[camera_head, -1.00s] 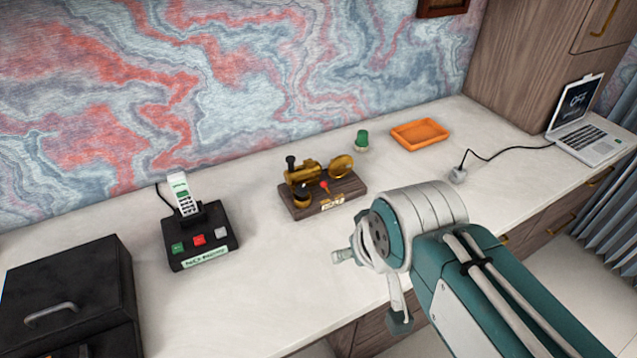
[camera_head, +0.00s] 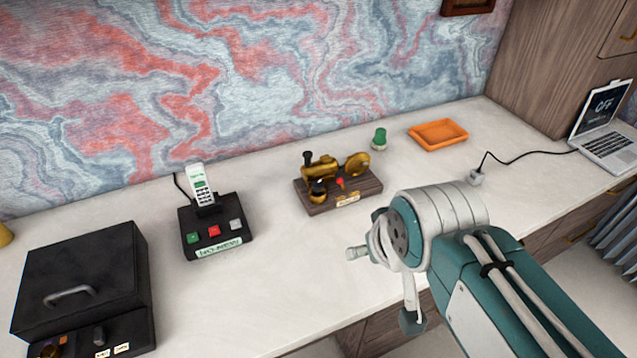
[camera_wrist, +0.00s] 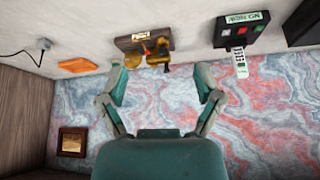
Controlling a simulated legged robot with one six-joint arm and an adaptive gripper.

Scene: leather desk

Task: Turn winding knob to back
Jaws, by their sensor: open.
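A brass device (camera_head: 335,170) stands on a dark wooden base (camera_head: 362,192) near the middle of the desk. It has a round brass disc (camera_head: 357,163) on its right, a black upright knob (camera_head: 308,157) at its left and a small red part (camera_head: 340,182) in front. I cannot tell which part is the winding knob. My gripper (camera_head: 385,287) is in front of the device, to its lower right, apart from it. In the wrist view, which is upside down, the gripper (camera_wrist: 160,85) is open and empty, with the brass device (camera_wrist: 133,60) beyond the fingers.
A black phone dock (camera_head: 214,228) with a white handset (camera_head: 200,185) stands left of the device. A black box (camera_head: 85,270) is farther left. A green-topped item (camera_head: 379,138), an orange tray (camera_head: 438,134) and a laptop (camera_head: 607,130) are to the right. Desk in front is clear.

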